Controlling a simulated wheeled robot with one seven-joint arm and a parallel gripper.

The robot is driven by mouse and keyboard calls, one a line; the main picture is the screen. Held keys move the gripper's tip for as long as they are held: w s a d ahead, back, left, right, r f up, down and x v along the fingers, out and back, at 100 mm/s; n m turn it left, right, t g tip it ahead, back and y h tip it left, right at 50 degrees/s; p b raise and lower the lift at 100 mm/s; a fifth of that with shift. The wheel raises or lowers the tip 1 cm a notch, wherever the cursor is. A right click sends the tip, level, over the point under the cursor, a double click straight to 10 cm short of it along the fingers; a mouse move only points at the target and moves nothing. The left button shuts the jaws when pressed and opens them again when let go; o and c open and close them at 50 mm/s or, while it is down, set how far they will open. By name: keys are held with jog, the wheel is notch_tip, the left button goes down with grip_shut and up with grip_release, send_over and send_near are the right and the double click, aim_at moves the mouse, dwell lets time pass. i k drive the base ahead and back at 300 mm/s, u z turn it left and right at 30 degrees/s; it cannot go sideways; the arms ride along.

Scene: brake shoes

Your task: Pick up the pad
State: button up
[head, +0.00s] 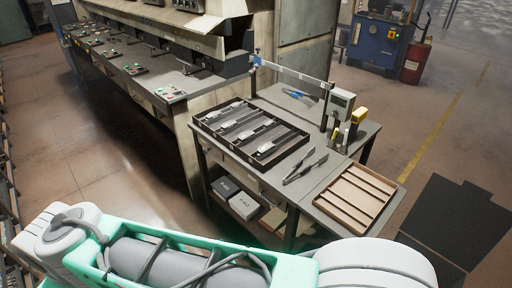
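Several small light-grey pads lie in the slots of a black divided tray (229,146) on the grey workbench. One pad (266,147) lies near the tray's front, another pad (246,134) is farther left, and another pad (237,105) is toward the back. They are small in this view, so fine detail is unclear. Which pad the task means cannot be told. My arm's white and mint-green links cross the bottom of the view. My gripper is not in view.
Dark tongs-like tools (306,166) lie right of the tray. An empty wooden slotted tray (355,196) sits at the bench's right end. A grey display unit (341,103) and a yellow tool (359,115) stand behind. Boxes (242,204) sit on the lower shelf. Floor at right is largely open.

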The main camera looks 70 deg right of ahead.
aim_at(264, 148)
jog(key=z, duration=1.2)
jog(key=i, duration=2.5)
jog(key=z, duration=1.25)
